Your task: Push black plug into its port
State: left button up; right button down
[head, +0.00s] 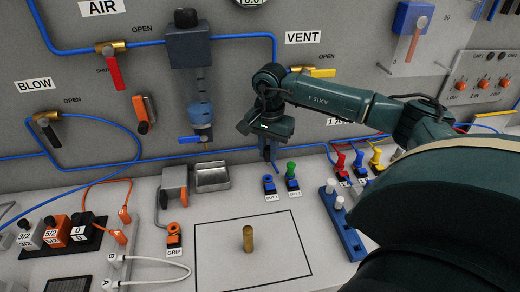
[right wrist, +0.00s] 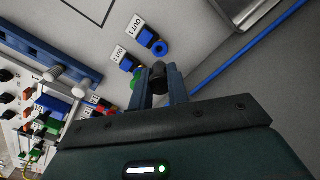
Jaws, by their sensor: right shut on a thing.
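My right gripper (head: 269,157) hangs fingers down, just behind the OUT ports in the head view. In the right wrist view its fingers (right wrist: 160,78) are shut on the black plug (right wrist: 158,72), whose dark round end shows between them. In the head view the fingers hide the plug. An empty blue port (head: 269,184) stands in front of the gripper; its open ring also shows in the right wrist view (right wrist: 157,45), apart from the plug. A second blue port (head: 292,185) beside it holds a green plug (head: 291,168). My left gripper is out of view.
Red and yellow plugs (head: 375,155) stand in ports to the right. A blue rack (head: 350,240) with white pegs is nearer. A brass cylinder (head: 248,238) stands in a marked square. An open metal tray (head: 212,177) lies left. Blue tubing (head: 150,159) runs along the back panel.

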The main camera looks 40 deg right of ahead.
aim_at(268, 160)
jog(key=shift+d+f+b, duration=0.1)
jog(key=shift+f+b, duration=0.45)
jog(key=shift+f, duration=0.3)
jog(key=shift+f+b, duration=0.5)
jog(key=shift+f, duration=0.25)
jog(key=shift+f+b, duration=0.3)
jog(key=shift+f, duration=0.25)
pick_arm(q)
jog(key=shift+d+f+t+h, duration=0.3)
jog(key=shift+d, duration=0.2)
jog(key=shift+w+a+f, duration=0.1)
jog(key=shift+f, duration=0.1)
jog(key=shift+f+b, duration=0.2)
jog(key=shift+b, duration=0.1)
pick_arm(e)
jog(key=shift+f, duration=0.15)
jog(key=shift+f, duration=0.1)
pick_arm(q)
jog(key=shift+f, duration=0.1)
pick_arm(e)
jog(key=shift+f, duration=0.15)
